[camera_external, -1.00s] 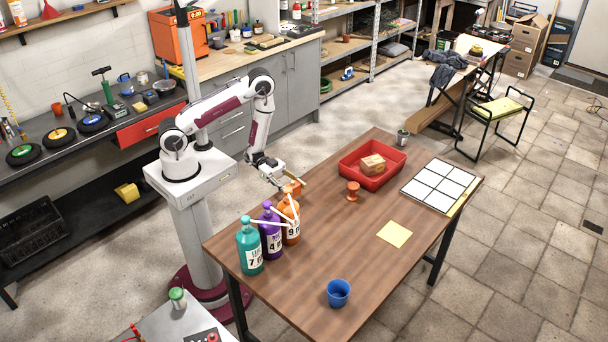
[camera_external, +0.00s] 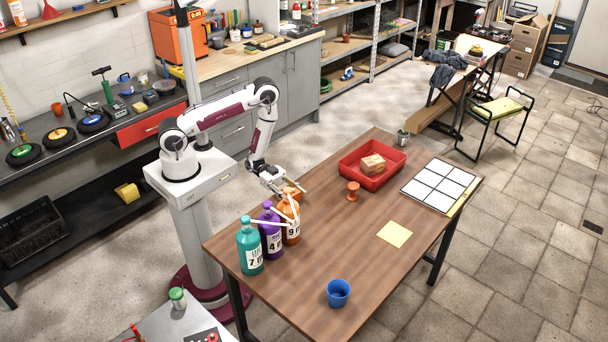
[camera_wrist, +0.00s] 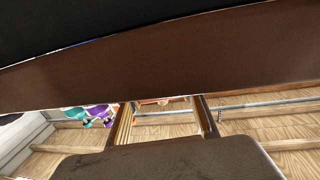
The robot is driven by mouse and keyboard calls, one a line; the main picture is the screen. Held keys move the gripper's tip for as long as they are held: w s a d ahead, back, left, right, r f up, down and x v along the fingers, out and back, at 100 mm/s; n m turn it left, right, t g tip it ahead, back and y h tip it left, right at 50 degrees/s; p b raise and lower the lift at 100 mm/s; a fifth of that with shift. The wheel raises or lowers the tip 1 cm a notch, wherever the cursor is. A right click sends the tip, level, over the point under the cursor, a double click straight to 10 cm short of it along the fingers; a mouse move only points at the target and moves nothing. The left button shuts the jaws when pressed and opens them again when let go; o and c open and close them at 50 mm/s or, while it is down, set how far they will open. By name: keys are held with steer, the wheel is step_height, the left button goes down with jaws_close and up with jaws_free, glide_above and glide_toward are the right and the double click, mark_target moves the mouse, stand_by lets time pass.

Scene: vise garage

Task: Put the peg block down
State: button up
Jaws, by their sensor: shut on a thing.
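My gripper (camera_external: 282,187) hangs over the left back edge of the table, just behind the orange bottle. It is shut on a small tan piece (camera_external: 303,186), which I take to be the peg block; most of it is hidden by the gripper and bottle. In the wrist view a wide dark brown surface (camera_wrist: 150,62) crosses the picture very close to the camera, and a rounded grey-brown part (camera_wrist: 170,160) fills the bottom. I cannot tell whether the held piece touches anything.
Orange (camera_external: 291,229), purple (camera_external: 271,241) and teal (camera_external: 250,251) bottles stand close below my gripper.

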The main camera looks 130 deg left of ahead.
steer(key=shift+f, duration=0.15)
steer(key=o, duration=1.1)
steer(key=shift+s, duration=0.1)
steer(key=shift+s+a+f, duration=0.1)
steer(key=shift+s+a, duration=0.05)
steer(key=shift+s, duration=1.1)
steer(key=shift+s+a+r, duration=0.1)
steer(key=shift+s+a, duration=0.1)
steer(key=shift+s, duration=1.1)
steer(key=shift+s+a+f, duration=0.1)
steer(key=shift+s+a, duration=0.05)
steer(key=shift+s, duration=1.1)
steer(key=shift+o, duration=0.7)
